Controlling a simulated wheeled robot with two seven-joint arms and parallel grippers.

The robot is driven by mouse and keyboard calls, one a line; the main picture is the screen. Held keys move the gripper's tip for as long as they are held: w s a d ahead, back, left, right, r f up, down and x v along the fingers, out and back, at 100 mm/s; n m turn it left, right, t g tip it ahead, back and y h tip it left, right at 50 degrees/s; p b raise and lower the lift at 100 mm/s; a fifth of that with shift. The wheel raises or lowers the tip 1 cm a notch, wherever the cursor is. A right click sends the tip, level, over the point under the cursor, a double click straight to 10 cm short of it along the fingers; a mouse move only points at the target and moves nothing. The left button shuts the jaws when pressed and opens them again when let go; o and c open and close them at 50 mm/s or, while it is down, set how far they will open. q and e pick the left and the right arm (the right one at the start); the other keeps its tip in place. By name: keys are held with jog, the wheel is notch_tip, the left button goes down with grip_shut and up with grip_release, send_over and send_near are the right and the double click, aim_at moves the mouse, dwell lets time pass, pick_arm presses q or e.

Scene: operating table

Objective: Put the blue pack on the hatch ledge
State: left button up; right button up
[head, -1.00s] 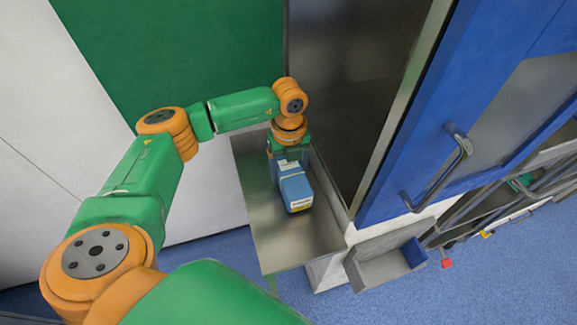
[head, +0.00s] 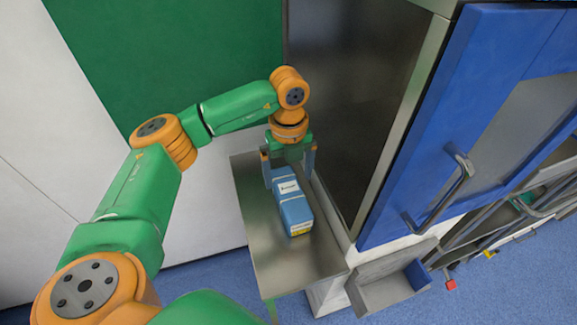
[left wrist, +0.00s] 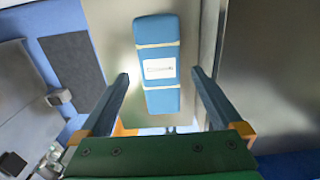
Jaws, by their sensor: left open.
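The blue pack (head: 292,205), with a white label and pale bands, lies on the steel hatch ledge (head: 264,222) in the head view. In the left wrist view the pack (left wrist: 157,50) lies flat on the ledge surface (left wrist: 111,30), ahead of the fingers. My left gripper (head: 289,180) is open above the far end of the pack, with one finger on each side. In the left wrist view the left gripper's fingers (left wrist: 160,76) are spread wide, with gaps between them and the pack. My right gripper is not in view.
A dark hatch opening (head: 345,90) stands behind the ledge. A blue door (head: 440,130) with a metal handle is to the right. A grey open bin (head: 388,289) sits below it. A green panel (head: 180,50) and white wall flank the left.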

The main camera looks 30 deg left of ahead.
aim_at(289, 187)
pick_arm(q)
notch_tip(289, 187, up, 5)
jog(key=shift+r, duration=0.2)
